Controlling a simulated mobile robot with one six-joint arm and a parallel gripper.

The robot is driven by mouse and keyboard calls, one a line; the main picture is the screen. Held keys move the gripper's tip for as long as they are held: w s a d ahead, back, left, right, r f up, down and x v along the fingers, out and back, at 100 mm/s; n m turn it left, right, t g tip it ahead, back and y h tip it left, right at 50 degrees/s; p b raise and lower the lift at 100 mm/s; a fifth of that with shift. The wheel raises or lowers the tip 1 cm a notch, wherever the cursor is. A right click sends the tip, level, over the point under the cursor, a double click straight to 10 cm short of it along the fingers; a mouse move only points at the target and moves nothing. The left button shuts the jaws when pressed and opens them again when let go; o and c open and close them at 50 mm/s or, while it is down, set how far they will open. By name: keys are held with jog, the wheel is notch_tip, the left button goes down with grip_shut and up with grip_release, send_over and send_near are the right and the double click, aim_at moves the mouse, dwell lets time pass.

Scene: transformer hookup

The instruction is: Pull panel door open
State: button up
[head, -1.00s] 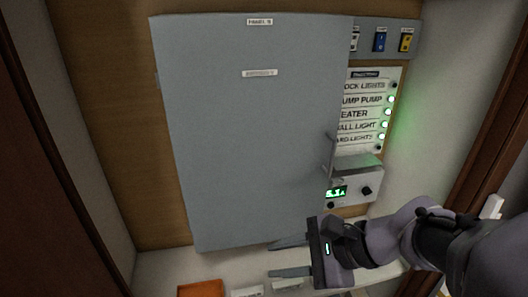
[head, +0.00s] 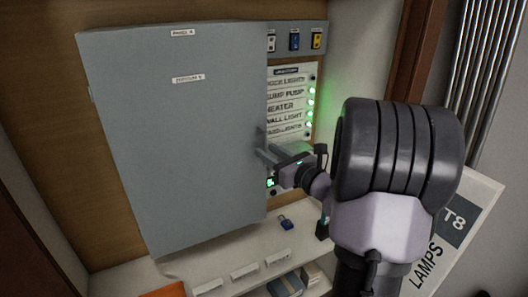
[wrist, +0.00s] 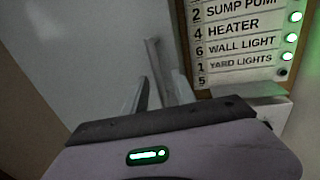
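The grey panel door (head: 180,130) is a large flat sheet with two small labels, on the wooden backboard. Its upright handle (head: 261,142) is near the right edge and also shows as a pale bar in the wrist view (wrist: 153,65). My gripper (head: 272,155) is at the handle's lower part. In the wrist view its two fingers (wrist: 162,92) are apart, with the handle appearing between or just beyond them. I cannot tell whether they touch it. Whether the door is ajar is unclear.
Right of the door are a labelled list with green lights (head: 290,108) and a row of coloured switches (head: 294,41). A white shelf (head: 190,262) below holds a blue padlock (head: 286,222) and labelled bins. A lamps box (head: 455,230) stands at right.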

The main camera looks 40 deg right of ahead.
jog(key=shift+w, duration=1)
grip_shut()
dwell(0.7)
